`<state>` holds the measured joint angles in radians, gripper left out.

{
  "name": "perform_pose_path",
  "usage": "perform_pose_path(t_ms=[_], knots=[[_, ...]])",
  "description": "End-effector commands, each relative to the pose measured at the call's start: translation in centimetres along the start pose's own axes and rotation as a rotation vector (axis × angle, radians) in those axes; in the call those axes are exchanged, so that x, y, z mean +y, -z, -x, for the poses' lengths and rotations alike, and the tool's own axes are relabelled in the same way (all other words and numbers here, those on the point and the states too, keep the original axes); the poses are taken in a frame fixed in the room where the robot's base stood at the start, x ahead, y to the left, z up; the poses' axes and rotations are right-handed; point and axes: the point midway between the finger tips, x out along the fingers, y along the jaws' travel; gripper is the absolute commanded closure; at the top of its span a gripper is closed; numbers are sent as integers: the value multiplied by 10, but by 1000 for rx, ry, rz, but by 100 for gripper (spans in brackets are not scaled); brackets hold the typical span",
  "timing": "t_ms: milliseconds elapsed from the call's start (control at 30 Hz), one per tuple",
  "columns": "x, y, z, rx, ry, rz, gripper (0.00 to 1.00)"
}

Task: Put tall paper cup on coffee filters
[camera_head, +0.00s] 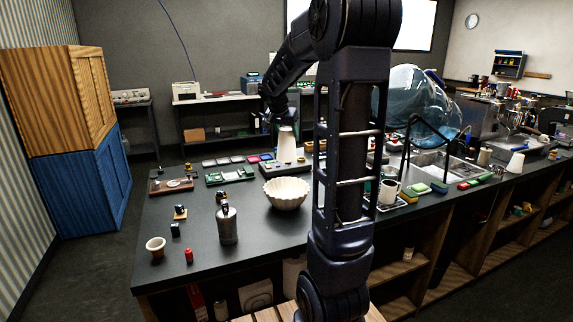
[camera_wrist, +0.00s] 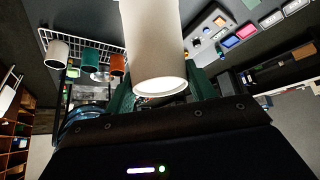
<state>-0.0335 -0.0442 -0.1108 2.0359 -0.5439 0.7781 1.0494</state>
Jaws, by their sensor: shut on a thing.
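The tall paper cup (camera_head: 286,148) is plain white and hangs with its wide end down and its narrow end up. In the wrist view the cup (camera_wrist: 152,40) runs out of the top of the picture, with one round end near me. My gripper (camera_wrist: 162,92) is shut on the cup, with green fingers on both sides; in the head view it shows partly above the cup. The coffee filters (camera_head: 287,195) are a white fluted stack, bowl-shaped, on the dark counter. The cup is behind and above the filters in the picture, apart from them.
A grey metal bottle (camera_head: 227,224) stands left of the filters. A small white cup (camera_head: 156,246) and a red item (camera_head: 189,255) are near the front left. Boards and small trays (camera_head: 229,176) lie behind. My arm hides part of the counter right of the filters.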

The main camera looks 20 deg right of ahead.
Motion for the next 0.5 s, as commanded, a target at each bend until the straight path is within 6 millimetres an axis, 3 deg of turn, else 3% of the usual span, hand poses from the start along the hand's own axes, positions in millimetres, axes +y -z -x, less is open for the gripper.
perform_pose_path(t_ms=[300, 500], knots=[[0, -36, -56, -3, -2, 3, 77], [0, -45, -70, 0, 0, 1, 77]])
